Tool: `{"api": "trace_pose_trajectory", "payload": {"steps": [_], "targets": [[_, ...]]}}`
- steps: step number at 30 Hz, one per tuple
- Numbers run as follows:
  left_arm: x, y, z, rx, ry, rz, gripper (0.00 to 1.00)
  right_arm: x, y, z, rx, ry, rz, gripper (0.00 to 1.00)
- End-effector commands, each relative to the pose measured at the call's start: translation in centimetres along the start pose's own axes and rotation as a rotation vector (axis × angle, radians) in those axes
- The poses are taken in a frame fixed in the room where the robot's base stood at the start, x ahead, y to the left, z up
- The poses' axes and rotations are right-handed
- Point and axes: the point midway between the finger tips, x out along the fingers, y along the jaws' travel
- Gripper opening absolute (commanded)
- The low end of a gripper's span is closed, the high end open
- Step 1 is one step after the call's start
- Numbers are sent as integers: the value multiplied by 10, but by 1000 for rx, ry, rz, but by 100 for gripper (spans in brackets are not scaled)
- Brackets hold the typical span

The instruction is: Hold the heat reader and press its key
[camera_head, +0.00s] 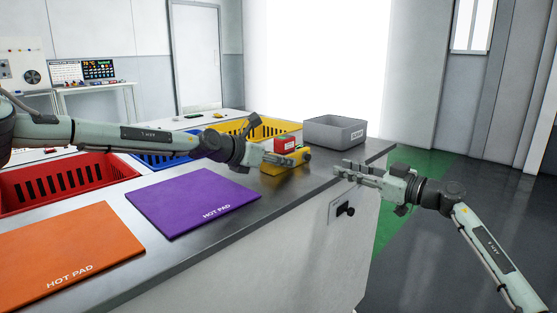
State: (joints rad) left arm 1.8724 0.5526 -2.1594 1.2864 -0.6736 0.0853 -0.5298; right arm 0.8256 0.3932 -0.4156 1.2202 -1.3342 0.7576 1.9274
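A yellow device with a red block on top, which looks like the heat reader (285,145), is near the right end of the steel counter. My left gripper (288,159) reaches in from the left and its fingers overlap the yellow part. I cannot tell whether they are closed on it or only in front of it. No key can be made out at this size. My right gripper (347,171) is apart from the device, to its right, by the counter's front edge. Its fingers point left, look spread, and hold nothing.
A grey bin (334,131) stands behind, at the counter's right end. Red (70,180), blue (160,160) and yellow (268,124) crates line the back. A purple hot pad (190,195) and an orange hot pad (65,250) lie left. Bare counter (245,222) runs along the front.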

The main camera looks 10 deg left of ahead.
Motion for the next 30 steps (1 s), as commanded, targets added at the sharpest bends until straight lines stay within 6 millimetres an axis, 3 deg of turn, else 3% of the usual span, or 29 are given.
{"api": "trace_pose_trajectory", "payload": {"steps": [1,5,30], "targets": [[0,0,0,0,0,0,12,0,0,0,0,0,0,16],[0,0,0,0,0,0,12,0,0,0,0,0,0,0],[0,0,0,0,-1,1,12,0,0,0,0,0,0,0]]}}
